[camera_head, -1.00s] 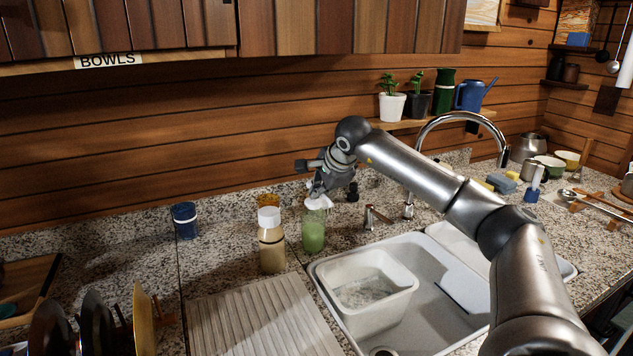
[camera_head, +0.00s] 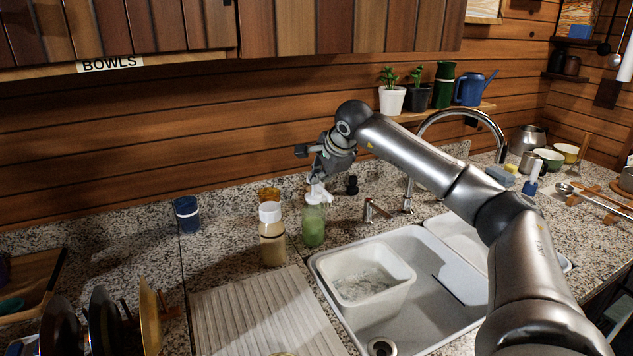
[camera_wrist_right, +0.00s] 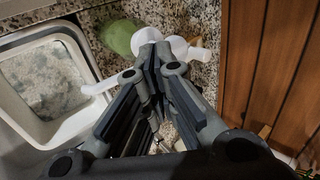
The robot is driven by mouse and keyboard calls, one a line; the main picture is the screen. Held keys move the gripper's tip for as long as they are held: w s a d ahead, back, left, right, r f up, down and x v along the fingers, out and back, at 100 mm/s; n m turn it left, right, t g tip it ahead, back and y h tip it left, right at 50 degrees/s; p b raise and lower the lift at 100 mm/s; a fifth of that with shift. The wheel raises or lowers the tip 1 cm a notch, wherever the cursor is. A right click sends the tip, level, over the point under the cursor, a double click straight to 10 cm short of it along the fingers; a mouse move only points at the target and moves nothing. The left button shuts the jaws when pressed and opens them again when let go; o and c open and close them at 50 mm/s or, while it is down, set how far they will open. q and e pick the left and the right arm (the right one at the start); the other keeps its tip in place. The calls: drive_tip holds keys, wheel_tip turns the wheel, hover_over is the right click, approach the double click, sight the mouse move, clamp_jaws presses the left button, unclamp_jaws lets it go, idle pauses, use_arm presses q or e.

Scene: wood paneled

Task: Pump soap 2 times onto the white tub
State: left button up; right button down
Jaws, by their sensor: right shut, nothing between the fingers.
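The soap bottle (camera_head: 313,228) is clear with green soap and a white pump head (camera_head: 317,194). It stands upright on the counter, left of the sink. My right gripper (camera_head: 318,181) is shut and empty, with its fingertips at the top of the pump head. In the right wrist view the fingertips (camera_wrist_right: 150,55) overlap the white pump (camera_wrist_right: 180,46), and part of the green bottle (camera_wrist_right: 122,37) shows beyond. I cannot tell whether they touch. The white tub (camera_head: 368,298) sits in the sink with cloudy, sudsy contents; it also shows at left in the wrist view (camera_wrist_right: 75,50). My left gripper is not in view.
A tan bottle with a white cap (camera_head: 272,245) stands just left of the soap. A faucet (camera_head: 410,165) rises behind the sink (camera_head: 430,318). A ribbed drainboard (camera_head: 260,315) lies in front. A blue cup (camera_head: 186,214) stands at left, and plates (camera_head: 150,315) stand at front left.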

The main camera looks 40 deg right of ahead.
sight(321, 190)
drive_tip(key=shift+f, duration=0.2)
drive_tip(key=shift+f+b, duration=1.3)
drive_tip(key=shift+f, duration=0.8)
drive_tip(key=r+p, duration=0.4)
drive_tip(key=shift+w+d+r, duration=0.1)
drive_tip(key=shift+w+r, duration=0.1)
drive_tip(key=shift+r, duration=0.2)
drive_tip(key=shift+s+r, duration=0.1)
drive_tip(key=shift+s, duration=0.15)
drive_tip(key=shift+w, duration=0.1)
